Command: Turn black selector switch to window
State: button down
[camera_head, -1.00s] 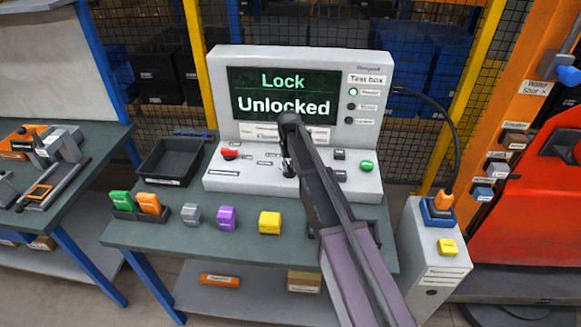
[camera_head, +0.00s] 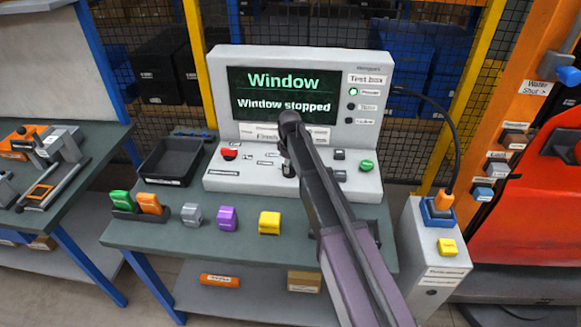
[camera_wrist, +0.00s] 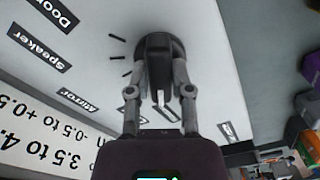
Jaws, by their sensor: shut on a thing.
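The test box (camera_head: 300,69) stands on the green bench, and its screen (camera_head: 283,95) reads "Window" and "Window stopped". My gripper (camera_head: 288,165) reaches down to the sloped panel at the foot of the box. In the wrist view, my gripper (camera_wrist: 160,88) is shut on the black selector switch (camera_wrist: 158,50), with a finger on each side of the knob. Labels for "Door", "Speaker" and "Mirror" lie around the switch to the left, with short tick marks beside it. In the head view my arm and gripper mostly hide the switch.
A red button (camera_head: 229,153) and a green button (camera_head: 366,166) sit on the panel either side of my gripper. A black tray (camera_head: 169,161) and several coloured connector blocks, one yellow (camera_head: 269,222), are on the bench. A cable runs from the box to a grey unit (camera_head: 432,255).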

dwell(0.4)
jog(key=c, duration=0.5)
grip_release()
jog(key=s+d+m, duration=0.1)
jog(key=s+d, duration=0.3)
jog(key=s+d+m, duration=0.2)
jog(key=s+d, duration=0.1)
jog(key=d, duration=0.1)
jog(key=s+d+m, duration=0.2)
jog(key=s+d, duration=0.2)
jog(key=shift+s+d, duration=0.35)
jog(key=shift+d, duration=0.05)
jog(key=s+d+m, duration=0.2)
jog(key=s+d, duration=0.1)
jog(key=s, duration=0.1)
jog(key=s+d+m, duration=0.2)
jog(key=s+d, duration=0.2)
jog(key=s, duration=0.1)
jog(key=s+d+m, duration=0.2)
jog(key=s+d, duration=0.1)
jog(key=s, duration=0.2)
jog(key=shift+d+m, duration=0.25)
jog(key=shift+m, duration=0.05)
